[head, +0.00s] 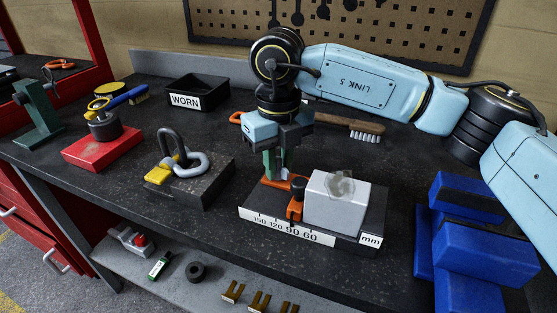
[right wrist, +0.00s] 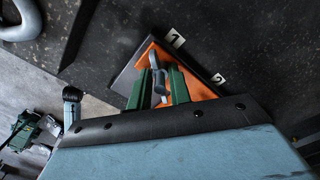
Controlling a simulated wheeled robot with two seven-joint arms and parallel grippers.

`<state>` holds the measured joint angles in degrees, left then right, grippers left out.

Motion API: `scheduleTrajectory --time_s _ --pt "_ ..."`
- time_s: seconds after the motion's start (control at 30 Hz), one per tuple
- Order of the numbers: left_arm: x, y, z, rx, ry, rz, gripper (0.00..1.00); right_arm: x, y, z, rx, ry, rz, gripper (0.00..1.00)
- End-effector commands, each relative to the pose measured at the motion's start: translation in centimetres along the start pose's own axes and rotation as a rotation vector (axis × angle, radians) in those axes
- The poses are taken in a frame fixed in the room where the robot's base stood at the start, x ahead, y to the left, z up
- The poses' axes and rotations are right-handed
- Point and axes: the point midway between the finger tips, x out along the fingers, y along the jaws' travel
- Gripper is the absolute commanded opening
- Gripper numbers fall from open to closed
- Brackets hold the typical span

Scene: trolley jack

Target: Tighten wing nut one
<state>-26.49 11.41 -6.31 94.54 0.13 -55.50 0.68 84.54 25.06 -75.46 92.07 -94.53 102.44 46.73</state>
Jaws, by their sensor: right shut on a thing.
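My right gripper (head: 278,176) points down over the orange clamp piece (head: 284,184) at the back of the measuring base. In the right wrist view its green fingers (right wrist: 160,88) are closed around a grey wing nut (right wrist: 156,68) on the orange plate (right wrist: 196,86). Tag 1 (right wrist: 174,38) lies just beyond this nut, and tag 2 (right wrist: 217,79) is at the plate's right corner. The nut's lower part is hidden between the fingers. No second wing nut can be made out. My left gripper is not in view.
A pale block (head: 336,205) stands on the scale-marked base (head: 285,229), close to my right gripper. Blue blocks (head: 470,240) are at the right. A shackle (head: 182,152) on a dark block, a red-based part (head: 103,147) and the WORN bin (head: 197,91) are left and behind.

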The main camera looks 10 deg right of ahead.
Motion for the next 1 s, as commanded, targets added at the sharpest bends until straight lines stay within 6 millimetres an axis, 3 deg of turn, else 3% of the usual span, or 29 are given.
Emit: scheduleTrajectory --time_s 0.6,1.0 --pt "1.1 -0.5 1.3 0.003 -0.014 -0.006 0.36 -0.6 -0.1 0.2 0.581 -0.013 0.004 0.0" --pt "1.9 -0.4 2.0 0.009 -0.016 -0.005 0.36 -0.6 0.0 0.2 0.853 -0.012 0.006 0.0"
